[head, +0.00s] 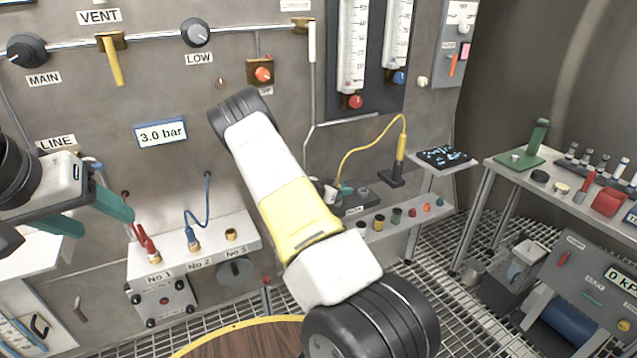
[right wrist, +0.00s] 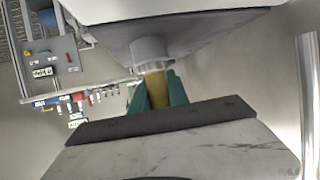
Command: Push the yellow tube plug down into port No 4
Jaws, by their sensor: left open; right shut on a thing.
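My left gripper (head: 88,215) is at the left of the head view. Its teal fingers are apart and empty, left of the port block (head: 205,262). My right arm (head: 285,200) crosses the middle of the head view and hides the port block's right end, port No 4 and my right gripper. In the right wrist view, my right gripper (right wrist: 157,92) has its teal fingers closed around a yellow piece, the yellow tube plug (right wrist: 156,88). A grey collar (right wrist: 152,52) adjoins the plug. I cannot tell how deep the plug sits.
A red plug (head: 148,246) and a blue plug (head: 193,240) are at ports No 1 and No 2. Port No 3 (head: 231,235) shows a bare brass fitting. A yellow cord (head: 372,143) arcs behind my right arm. A green stand (head: 530,148) is on the right bench.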

